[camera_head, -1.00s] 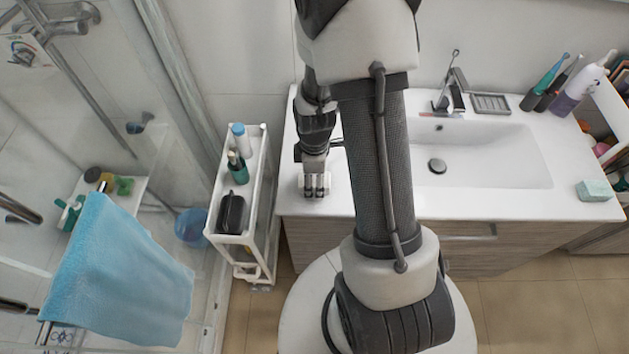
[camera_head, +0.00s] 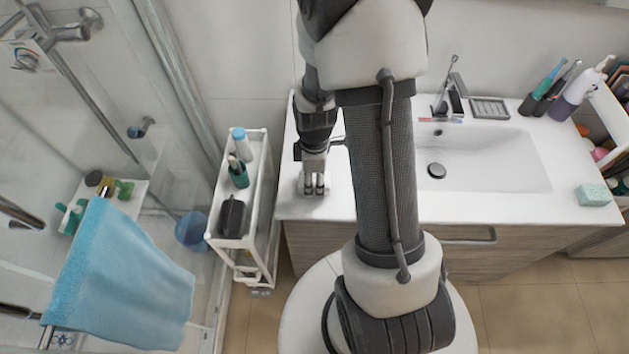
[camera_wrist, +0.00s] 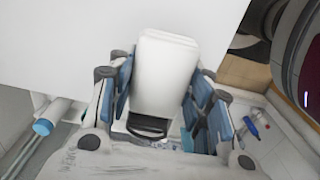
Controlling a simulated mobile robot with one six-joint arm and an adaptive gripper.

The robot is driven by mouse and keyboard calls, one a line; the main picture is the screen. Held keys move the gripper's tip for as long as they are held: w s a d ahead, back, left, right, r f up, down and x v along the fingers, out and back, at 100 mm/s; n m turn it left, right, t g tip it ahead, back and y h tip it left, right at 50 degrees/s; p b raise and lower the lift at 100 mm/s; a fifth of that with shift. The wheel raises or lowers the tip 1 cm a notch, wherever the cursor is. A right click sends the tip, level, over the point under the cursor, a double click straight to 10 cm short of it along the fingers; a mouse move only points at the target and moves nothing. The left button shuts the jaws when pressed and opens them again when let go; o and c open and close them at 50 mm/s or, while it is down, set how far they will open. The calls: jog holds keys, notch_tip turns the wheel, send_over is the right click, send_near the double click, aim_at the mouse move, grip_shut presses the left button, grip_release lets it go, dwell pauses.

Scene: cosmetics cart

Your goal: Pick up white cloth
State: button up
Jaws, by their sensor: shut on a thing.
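My gripper (camera_head: 313,184) is over the left end of the white washbasin counter, pointing down. In the wrist view my gripper (camera_wrist: 160,100) has its blue-padded fingers on both sides of the white cloth (camera_wrist: 165,70), which looks like a folded, rounded rectangle. The fingers are shut on it. A dark band lies across its near end. In the head view the cloth is hard to make out against the white counter and the fingers. I cannot tell whether it still touches the counter.
The white counter (camera_head: 530,205) with its basin (camera_head: 500,165) spreads right. A white cart (camera_head: 262,190) with bottles and a black case (camera_head: 232,217) stands close on the left. A blue towel (camera_head: 125,275) hangs further left. The tap (camera_head: 448,98) is behind the basin.

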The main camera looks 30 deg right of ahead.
aim_at(314, 179)
notch_tip(314, 179, up, 18)
jog(key=p, duration=0.4)
jog(key=shift+f, duration=0.25)
